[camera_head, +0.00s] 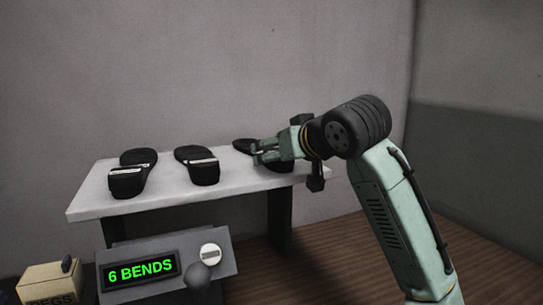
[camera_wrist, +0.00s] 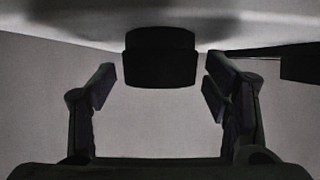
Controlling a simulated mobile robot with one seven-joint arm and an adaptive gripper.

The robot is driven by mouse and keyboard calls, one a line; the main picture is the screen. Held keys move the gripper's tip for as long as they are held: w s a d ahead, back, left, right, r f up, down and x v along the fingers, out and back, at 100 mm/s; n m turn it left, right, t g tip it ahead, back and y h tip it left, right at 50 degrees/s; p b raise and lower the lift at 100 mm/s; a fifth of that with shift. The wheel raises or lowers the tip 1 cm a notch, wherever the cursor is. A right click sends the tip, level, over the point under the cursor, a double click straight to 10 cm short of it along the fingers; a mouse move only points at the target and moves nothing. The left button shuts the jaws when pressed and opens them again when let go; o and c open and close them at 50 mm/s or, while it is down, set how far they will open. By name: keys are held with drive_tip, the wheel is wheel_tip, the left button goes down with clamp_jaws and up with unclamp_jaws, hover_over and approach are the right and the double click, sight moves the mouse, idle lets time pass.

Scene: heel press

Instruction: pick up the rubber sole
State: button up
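Three black soles lie on the white bench in the head view: one at the left (camera_head: 137,160), one in the middle (camera_head: 201,166) and one at the right (camera_head: 244,145). The left and middle ones have thick heel blocks facing front. My gripper (camera_head: 261,153) is at the right sole and hides much of it. In the wrist view my gripper (camera_wrist: 160,85) is open, with a finger on each side. A dark block, seemingly a sole's heel (camera_wrist: 160,62), shows between and beyond the fingertips, with gaps on both sides. I see no contact there.
The white bench (camera_head: 100,205) stands by a grey wall. In front is a grey console (camera_head: 222,262) with a green "6 BENDS" display (camera_head: 140,272) and a pale knob (camera_head: 210,253). A tan box (camera_head: 50,282) is at lower left. Another dark shape (camera_wrist: 301,62) shows at right in the wrist view.

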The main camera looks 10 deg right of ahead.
drive_tip(key=c, duration=1.5)
drive_tip(key=shift+o, duration=0.2)
wheel_tip(320, 180, up, 10)
drive_tip(key=b, duration=0.1)
drive_tip(key=shift+b, duration=0.3)
